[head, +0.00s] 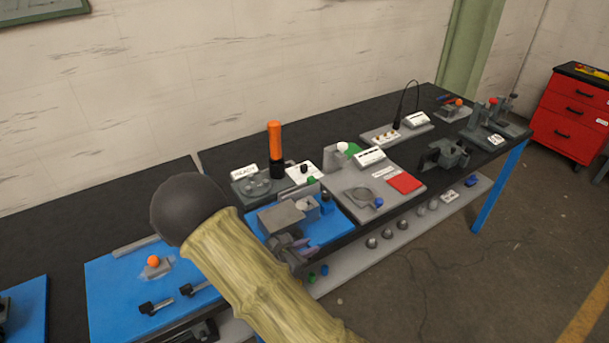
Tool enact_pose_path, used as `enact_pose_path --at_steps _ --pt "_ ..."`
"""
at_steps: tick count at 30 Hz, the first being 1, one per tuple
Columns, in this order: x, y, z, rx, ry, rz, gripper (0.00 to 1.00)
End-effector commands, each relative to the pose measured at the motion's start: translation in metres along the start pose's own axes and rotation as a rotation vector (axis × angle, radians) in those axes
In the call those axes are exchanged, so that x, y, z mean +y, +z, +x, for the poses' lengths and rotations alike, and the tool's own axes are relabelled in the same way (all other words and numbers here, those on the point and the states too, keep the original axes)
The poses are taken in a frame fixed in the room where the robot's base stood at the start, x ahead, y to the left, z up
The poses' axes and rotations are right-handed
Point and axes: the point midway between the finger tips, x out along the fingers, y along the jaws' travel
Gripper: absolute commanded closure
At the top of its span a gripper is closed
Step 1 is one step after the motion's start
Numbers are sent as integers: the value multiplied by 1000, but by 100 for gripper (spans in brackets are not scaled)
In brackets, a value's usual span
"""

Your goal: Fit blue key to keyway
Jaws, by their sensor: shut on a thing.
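My gripper (291,245) shows only in part beyond my arm, low over the front of the blue mat (335,229). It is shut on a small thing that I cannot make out. A grey block fixture (281,218) stands on the mat just behind the gripper. A small blue piece (327,198) stands at the mat's back right, with a green piece (311,181) near it. I cannot tell which of these parts has the keyway. I cannot clearly identify the blue key, and my arm hides part of the mat.
An orange-handled tool (275,148) stands upright behind the mat. A grey board with a red square (405,182) lies to the right. A second blue mat (112,295) with an orange ball (153,261) is at left. A lower shelf (350,264) holds several small parts.

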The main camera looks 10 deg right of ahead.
Motion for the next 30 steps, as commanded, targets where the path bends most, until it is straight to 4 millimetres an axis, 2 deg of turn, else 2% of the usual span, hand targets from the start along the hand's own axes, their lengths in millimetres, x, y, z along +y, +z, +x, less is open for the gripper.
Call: enact_pose_path --at_steps 18,30 --pt "-21 -86 30 27 179 -80 100" --pt "-21 -89 30 30 187 -78 100"
